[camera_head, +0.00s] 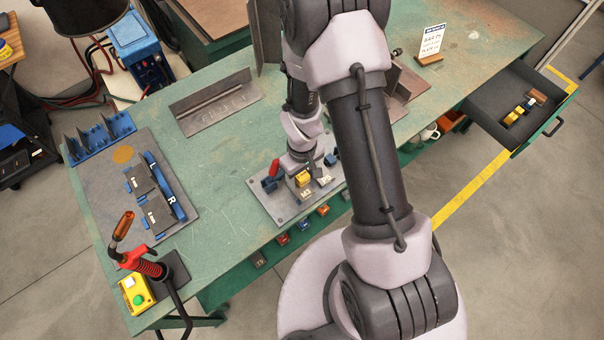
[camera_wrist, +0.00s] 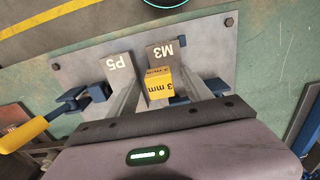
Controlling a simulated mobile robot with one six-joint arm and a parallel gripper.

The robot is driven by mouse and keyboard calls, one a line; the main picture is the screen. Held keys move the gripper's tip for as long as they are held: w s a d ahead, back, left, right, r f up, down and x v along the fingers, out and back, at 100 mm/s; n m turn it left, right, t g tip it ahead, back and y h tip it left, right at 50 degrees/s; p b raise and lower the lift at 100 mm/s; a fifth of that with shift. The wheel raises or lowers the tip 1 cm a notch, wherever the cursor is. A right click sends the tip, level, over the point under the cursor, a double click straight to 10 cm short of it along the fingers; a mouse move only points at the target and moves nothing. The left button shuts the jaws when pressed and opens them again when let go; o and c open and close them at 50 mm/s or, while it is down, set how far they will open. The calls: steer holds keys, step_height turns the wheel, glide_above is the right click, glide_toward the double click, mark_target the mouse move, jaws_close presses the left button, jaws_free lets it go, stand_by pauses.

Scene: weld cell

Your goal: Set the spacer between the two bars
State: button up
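The spacer is a yellow block marked "3 mm" (camera_wrist: 160,88); in the head view it shows as a small yellow block (camera_head: 303,179) just below my gripper. The two bars are grey, marked P5 (camera_wrist: 118,68) and M3 (camera_wrist: 165,49), lying side by side with a gap on a grey fixture plate (camera_wrist: 210,42). The spacer is in front of the M3 label in the wrist view; whether it touches a bar I cannot tell. My gripper (camera_wrist: 161,78) points down over the fixture, one finger on each side of the spacer, with a narrow gap seeming to show beside it.
Blue clamps flank the bars, one with a yellow handle (camera_wrist: 24,134) and one with a red handle (camera_head: 274,168). A second fixture (camera_head: 178,210) marked L and R is at the left. A steel angle (camera_head: 215,100) lies behind. An open drawer (camera_head: 521,108) is at the right.

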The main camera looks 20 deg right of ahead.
step_height(320, 180, up, 17)
steer(key=p, duration=0.5)
steer(key=shift+r, duration=0.2)
